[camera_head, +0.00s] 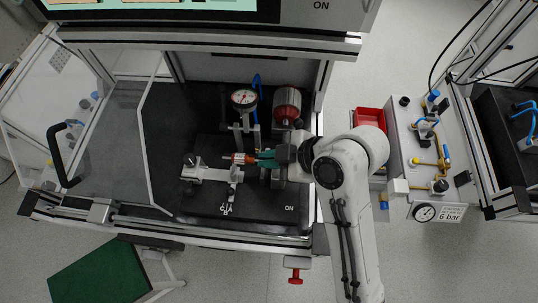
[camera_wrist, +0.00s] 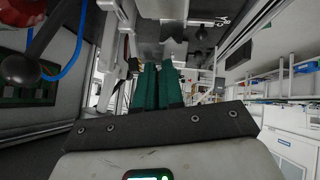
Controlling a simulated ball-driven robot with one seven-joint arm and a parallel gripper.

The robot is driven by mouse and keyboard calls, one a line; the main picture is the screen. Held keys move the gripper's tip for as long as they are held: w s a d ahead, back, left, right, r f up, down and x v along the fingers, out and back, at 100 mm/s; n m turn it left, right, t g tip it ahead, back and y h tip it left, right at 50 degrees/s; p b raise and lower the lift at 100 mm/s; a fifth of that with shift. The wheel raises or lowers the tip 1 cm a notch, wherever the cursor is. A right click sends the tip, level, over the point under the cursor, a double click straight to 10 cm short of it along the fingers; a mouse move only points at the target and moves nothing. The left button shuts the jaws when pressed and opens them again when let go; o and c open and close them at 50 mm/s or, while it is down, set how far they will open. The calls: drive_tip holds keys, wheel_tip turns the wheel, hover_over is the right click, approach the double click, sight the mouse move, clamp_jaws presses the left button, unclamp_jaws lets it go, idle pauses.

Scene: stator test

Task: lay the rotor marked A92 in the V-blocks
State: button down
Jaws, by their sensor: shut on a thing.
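The rotor (camera_head: 239,158), a small part with an orange-copper middle and a pale shaft, is at the tips of my gripper in the head view. My gripper (camera_head: 264,158) has green fingers that reach in from the right and are shut on the rotor. The rotor is over or at the metal fixture (camera_head: 213,174) on the black plate; I cannot tell whether it touches the V-blocks, which are not clearly distinguishable. The mark A92 is not readable. In the wrist view the green fingers (camera_wrist: 157,87) are close together and largely hide what they hold.
A dial gauge (camera_head: 244,98) on a stand is just behind the fixture. A red-and-silver cylinder (camera_head: 287,104) stands behind my gripper. The cabinet frame and a clear panel (camera_head: 153,150) bound the left. A red bin (camera_head: 370,118) and a pneumatic panel (camera_head: 430,155) are at right.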

sight(272, 171)
drive_tip(key=shift+d+f+b, duration=0.1)
drive_tip(key=shift+f+b, duration=1.7)
drive_tip(key=shift+f, duration=0.5)
drive_tip(key=shift+r, duration=0.1)
drive_tip(key=shift+d+p, duration=0.1)
drive_tip(key=shift+p, duration=0.2)
